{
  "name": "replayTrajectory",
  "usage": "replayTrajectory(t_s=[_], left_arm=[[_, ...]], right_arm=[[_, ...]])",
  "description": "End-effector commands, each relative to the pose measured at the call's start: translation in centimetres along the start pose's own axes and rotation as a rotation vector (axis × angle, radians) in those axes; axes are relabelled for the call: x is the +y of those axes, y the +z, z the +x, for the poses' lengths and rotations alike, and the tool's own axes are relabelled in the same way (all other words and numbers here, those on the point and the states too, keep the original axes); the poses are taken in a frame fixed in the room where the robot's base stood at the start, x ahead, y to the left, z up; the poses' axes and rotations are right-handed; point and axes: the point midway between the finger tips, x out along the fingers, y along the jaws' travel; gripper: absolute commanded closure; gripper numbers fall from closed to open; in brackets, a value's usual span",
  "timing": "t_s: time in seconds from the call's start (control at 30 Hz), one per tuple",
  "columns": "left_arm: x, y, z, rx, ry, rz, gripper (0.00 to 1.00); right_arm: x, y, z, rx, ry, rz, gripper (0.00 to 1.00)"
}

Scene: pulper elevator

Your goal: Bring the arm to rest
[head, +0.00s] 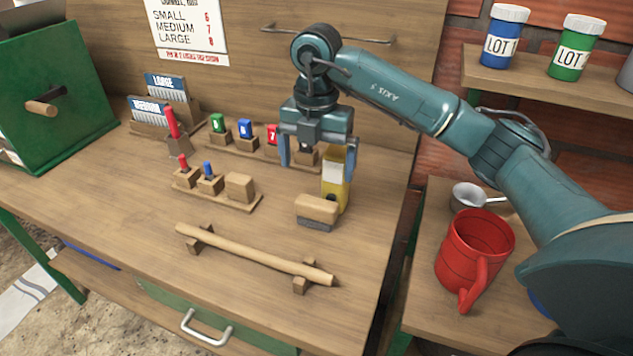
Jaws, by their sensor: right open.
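My right arm (410,95) comes in from the right and reaches over the back of the wooden workbench (130,215). My right gripper (316,157) points down with its two blue fingers apart and nothing visible between them. It hangs in front of the back row of coloured number blocks and partly hides that row. A yellow and white container (335,188) stands close under its right finger; I cannot tell whether they touch. A wooden block brush (317,211) lies just in front of the container. My left gripper is out of view.
A rod (255,255) rests on two supports at the front. Small stands (215,190) hold red and blue pegs. A green box (50,95) with a crank stands left. A red mug (475,250) and metal pan (470,197) stand right, below shelved jars (505,40).

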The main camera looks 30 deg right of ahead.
Motion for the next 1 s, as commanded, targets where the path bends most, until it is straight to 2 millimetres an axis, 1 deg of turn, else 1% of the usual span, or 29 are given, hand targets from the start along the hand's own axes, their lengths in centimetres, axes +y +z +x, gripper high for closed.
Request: replayTrajectory(t_s=[0.03, 0.1, 0.2, 0.67, 0.77, 0.87, 0.93, 1.0], left_arm=[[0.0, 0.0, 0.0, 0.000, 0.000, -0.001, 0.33], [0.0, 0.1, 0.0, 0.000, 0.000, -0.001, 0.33], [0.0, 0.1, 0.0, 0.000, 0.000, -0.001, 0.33], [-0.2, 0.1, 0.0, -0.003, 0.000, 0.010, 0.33], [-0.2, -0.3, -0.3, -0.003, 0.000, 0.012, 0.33], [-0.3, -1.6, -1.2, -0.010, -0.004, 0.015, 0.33], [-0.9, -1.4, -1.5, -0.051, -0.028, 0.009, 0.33], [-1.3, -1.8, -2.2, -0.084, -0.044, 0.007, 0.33]], right_arm=[[0.1, 0.0, -0.7, -0.001, 0.002, 0.000, 0.01], [0.0, 0.0, -1.3, -0.001, 0.001, 0.000, 0.01], [0.0, 0.0, -1.8, 0.000, 0.001, 0.000, 0.01], [0.0, 0.0, -1.9, 0.000, 0.000, 0.000, 0.01], [0.0, 0.0, -2.4, 0.000, 0.000, 0.000, 0.01], [0.0, 0.0, -4.3, 0.000, 0.001, 0.000, 0.01], [0.0, 0.0, -6.3, 0.000, 0.001, 0.000, 0.01], [0.0, 0.0, -8.6, 0.000, 0.001, 0.000, 0.01]])
